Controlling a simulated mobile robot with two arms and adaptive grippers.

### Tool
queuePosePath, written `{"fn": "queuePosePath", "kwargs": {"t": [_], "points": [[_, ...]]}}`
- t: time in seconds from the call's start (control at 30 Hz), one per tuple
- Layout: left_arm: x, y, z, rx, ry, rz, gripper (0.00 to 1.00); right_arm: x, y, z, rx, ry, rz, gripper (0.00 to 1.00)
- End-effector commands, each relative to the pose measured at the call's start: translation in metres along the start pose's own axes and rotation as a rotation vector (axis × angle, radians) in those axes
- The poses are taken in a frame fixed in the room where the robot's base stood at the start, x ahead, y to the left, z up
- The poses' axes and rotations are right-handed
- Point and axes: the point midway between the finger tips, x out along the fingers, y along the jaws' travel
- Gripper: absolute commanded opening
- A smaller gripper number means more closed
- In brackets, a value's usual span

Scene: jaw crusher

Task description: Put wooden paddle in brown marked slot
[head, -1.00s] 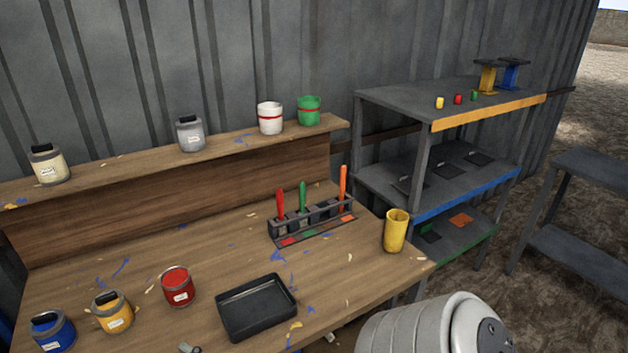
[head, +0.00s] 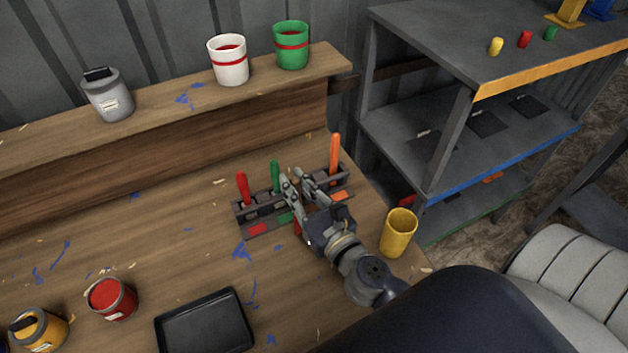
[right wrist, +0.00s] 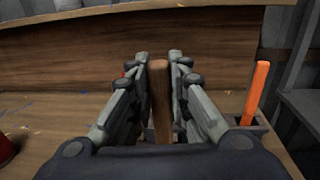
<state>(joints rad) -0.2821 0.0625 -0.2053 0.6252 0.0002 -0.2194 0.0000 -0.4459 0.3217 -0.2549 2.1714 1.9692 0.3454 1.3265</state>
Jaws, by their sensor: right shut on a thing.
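The wooden paddle's brown handle (right wrist: 160,100) stands upright between the fingers of my right gripper (right wrist: 161,65) in the right wrist view. In the head view my right gripper (head: 293,179) is shut on it at the slotted rack (head: 262,226), between the green and orange handles. The gripper and wrist cover most of the paddle and that part of the rack. The brown mark cannot be made out, and I cannot tell whether the paddle's lower end is inside a slot. My left gripper is not in view.
A red handle (head: 243,189), a green handle (head: 275,176) and an orange handle (head: 335,152) stand in the rack. A yellow cup (head: 398,232) is close to my right arm. A black tray (head: 205,322) lies in front. Paint cans stand at left.

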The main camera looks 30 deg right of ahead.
Motion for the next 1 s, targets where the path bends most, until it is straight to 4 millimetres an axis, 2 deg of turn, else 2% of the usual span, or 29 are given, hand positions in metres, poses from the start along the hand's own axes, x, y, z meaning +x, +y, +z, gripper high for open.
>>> {"fn": "queuePosePath", "kwargs": {"t": [0.03,0.2,0.3,0.4,0.5,0.57,0.73,1.0], "points": [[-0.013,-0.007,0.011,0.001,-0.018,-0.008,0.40,0.019,-0.009,0.011,-0.008,-0.006,-0.002,0.00],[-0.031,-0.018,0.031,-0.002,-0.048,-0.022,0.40,0.073,-0.045,0.025,-0.006,-0.004,-0.035,0.00],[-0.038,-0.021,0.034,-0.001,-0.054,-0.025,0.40,0.097,-0.068,0.035,-0.005,-0.003,-0.064,0.00],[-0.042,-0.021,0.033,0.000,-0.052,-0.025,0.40,0.114,-0.086,0.043,-0.003,-0.002,-0.087,0.00],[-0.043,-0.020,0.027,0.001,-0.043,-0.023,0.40,0.122,-0.096,0.046,0.000,0.000,-0.103,0.00],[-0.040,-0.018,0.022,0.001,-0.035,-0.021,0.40,0.124,-0.099,0.040,0.002,0.003,-0.108,0.00],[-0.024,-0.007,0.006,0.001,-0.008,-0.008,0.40,0.125,-0.100,0.005,0.004,0.004,-0.111,0.00],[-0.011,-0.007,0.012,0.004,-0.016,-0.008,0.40,0.125,-0.099,-0.024,0.003,0.001,-0.108,0.00]]}}
